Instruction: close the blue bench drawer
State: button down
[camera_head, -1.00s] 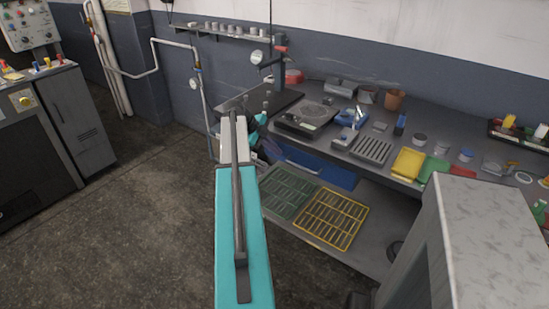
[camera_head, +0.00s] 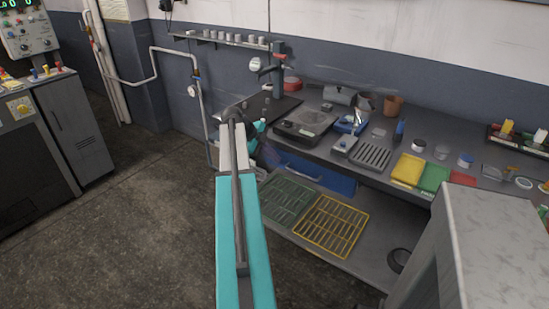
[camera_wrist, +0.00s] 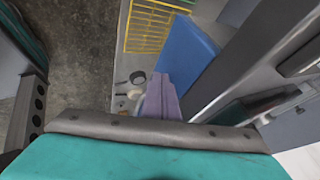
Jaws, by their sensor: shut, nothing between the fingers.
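The blue bench drawer (camera_head: 325,179) is under the front edge of the workbench, above the lower shelf. Its left end is partly hidden near my arm, and I cannot tell how far out it stands. In the wrist view the drawer shows as a broad plain blue panel (camera_wrist: 188,52). My gripper (camera_wrist: 162,84) is shut and empty, its purplish fingers near the lower left part of that panel. I cannot tell whether they touch it. In the head view my teal and white arm reaches toward the drawer's left end, and the gripper is mostly hidden there.
A green rack (camera_head: 287,198) and a yellow rack (camera_head: 330,226) lie on the lower shelf below the drawer. The benchtop (camera_head: 345,170) holds trays, jars and tools. A grey cabinet (camera_head: 490,235) stands at right front. The floor (camera_head: 140,215) on the left is clear.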

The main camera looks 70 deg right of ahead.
jog(key=w+a+r+b, duration=0.1)
jog(key=w+a+r, duration=0.4)
jog(key=a+r, duration=0.2)
jog(key=shift+w+r+b, duration=0.35)
jog(key=shift+r, duration=0.1)
jog(key=shift+w, duration=0.1)
dwell(0.4)
